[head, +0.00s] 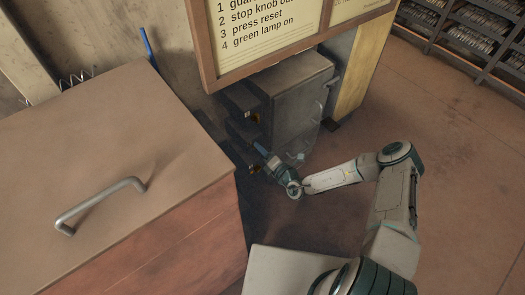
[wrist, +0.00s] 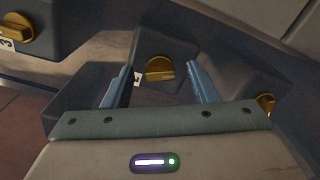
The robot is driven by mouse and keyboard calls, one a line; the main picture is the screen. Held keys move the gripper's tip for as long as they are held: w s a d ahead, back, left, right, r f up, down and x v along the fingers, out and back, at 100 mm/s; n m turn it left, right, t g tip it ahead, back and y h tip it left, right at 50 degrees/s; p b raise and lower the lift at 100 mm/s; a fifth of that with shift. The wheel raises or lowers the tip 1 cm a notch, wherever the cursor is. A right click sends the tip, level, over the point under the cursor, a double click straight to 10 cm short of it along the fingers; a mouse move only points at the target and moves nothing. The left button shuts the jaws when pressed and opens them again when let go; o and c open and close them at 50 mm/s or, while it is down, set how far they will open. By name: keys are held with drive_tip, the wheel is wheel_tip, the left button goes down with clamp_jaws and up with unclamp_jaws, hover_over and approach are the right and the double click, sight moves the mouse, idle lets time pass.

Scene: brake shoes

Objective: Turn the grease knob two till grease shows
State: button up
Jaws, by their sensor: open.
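A gold grease knob (wrist: 159,69) sits on a dark block in the middle of the wrist view, with a small white label at its lower left that seems to read 2. My gripper (wrist: 157,72) is open, its two blue fingers standing to the left and right of this knob with space on each side. I cannot tell how far the fingertips are from the knob in depth. No grease can be made out. In the head view my gripper (head: 263,152) is low beside the grey machine (head: 297,95), and its tips are small there.
Another gold knob (wrist: 36,27), labelled 3, is at the upper left, and a third knob (wrist: 266,103) is partly hidden at the right. A brown cabinet (head: 90,150) with a metal handle stands at the left. A sign board (head: 275,25) hangs over the machine. Floor at right is clear.

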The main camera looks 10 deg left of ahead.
drive_tip(key=shift+d, duration=0.1)
drive_tip(key=p+v, duration=0.2)
drive_tip(key=v, duration=1.1)
drive_tip(key=shift+s+d, duration=0.2)
drive_tip(key=shift+s, duration=0.1)
drive_tip(key=s+d+r+n+g+p, duration=0.1)
drive_tip(key=s+r+n+g+p, duration=0.35)
drive_tip(key=r+n, duration=0.9)
drive_tip(key=s+d+r+n+g+p, duration=0.2)
drive_tip(key=r+n+g+p, duration=0.3)
drive_tip(key=r+n+g, duration=0.8)
drive_tip(key=s+d+r+n+t+h+p, duration=0.2)
drive_tip(key=s+d+r+n+h+p, duration=0.1)
drive_tip(key=r, duration=0.8)
drive_tip(key=s+d+r+n+t+h+p, duration=0.3)
drive_tip(key=s+d+r+n+h+p, duration=0.1)
drive_tip(key=r, duration=0.8)
drive_tip(key=s+d+r+n+t+h+p, duration=0.3)
drive_tip(key=s+d+r+n+h+p, duration=0.1)
drive_tip(key=r, duration=0.8)
drive_tip(key=shift+s+d+n+h, duration=0.15)
drive_tip(key=shift+d+n+h, duration=0.7)
drive_tip(key=shift+d+h, duration=0.25)
drive_tip(key=shift+s+d+r, duration=0.1)
drive_tip(key=shift+d+r, duration=0.05)
drive_tip(key=shift+r, duration=0.05)
drive_tip(key=shift+c, duration=0.3)
